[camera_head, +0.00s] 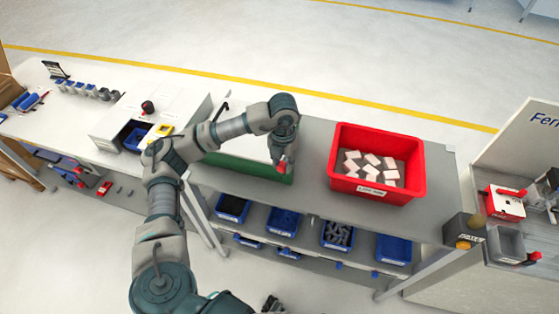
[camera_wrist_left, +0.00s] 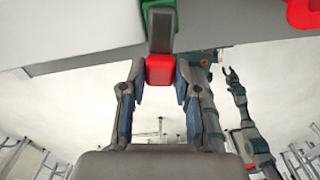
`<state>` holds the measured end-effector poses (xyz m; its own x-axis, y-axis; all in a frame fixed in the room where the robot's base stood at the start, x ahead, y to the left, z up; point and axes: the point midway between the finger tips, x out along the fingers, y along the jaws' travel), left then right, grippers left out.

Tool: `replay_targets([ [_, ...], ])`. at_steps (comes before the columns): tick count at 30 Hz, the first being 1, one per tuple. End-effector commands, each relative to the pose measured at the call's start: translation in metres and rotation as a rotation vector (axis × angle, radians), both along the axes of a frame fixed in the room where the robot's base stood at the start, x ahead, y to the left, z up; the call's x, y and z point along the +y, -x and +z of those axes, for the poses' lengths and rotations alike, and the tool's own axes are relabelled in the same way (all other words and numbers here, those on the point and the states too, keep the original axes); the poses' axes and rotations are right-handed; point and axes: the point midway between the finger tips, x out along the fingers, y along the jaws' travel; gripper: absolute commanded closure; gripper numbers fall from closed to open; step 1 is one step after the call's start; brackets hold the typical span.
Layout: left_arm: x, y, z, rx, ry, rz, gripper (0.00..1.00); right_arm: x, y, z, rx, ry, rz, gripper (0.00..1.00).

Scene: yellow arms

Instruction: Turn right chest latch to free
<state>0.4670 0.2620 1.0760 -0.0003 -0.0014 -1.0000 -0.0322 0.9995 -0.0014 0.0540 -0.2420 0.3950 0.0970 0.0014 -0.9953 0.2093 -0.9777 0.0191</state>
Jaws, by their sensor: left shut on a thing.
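The chest has a green body (camera_head: 240,170) and a white top (camera_head: 245,135), and stands on the grey workbench. A red latch (camera_wrist_left: 159,70) hangs at the chest's front edge below a grey bracket (camera_wrist_left: 161,32). My left gripper (camera_head: 284,162) is at the right part of the chest front. In the left wrist view, my left gripper (camera_wrist_left: 160,78) has its two fingers closed on either side of the red latch. The latch's exact angle is hard to tell. My right gripper (camera_wrist_left: 232,80) is small in the left wrist view, away from the chest, with fingers apart and empty.
A red bin (camera_head: 378,125) with several white pieces stands right of the chest. Blue bins (camera_head: 285,220) sit on the shelf below. A white case (camera_head: 112,128) is on the bench at left. A red-and-white device (camera_head: 503,203) stands far right. Bare bench lies between chest and red bin.

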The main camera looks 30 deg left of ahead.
Motion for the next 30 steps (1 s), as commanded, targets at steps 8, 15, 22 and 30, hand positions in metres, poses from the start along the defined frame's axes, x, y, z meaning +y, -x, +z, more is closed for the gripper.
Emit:
replay_targets([
  [8,-0.006,-0.003,0.004,-0.012,0.002,0.155,1.00,0.010,0.012,0.000,0.010,-0.012,-0.001,0.60],
  [15,-0.008,-0.004,0.003,-0.011,0.001,0.214,1.00,0.007,0.017,-0.001,0.014,-0.009,0.001,0.60],
  [22,-0.008,-0.004,0.003,-0.011,0.001,0.227,1.00,0.001,0.017,-0.001,0.015,-0.003,0.003,0.60],
  [30,-0.008,-0.004,0.003,-0.010,0.001,0.226,0.61,-0.003,0.017,-0.001,0.015,0.002,0.004,0.60],
])
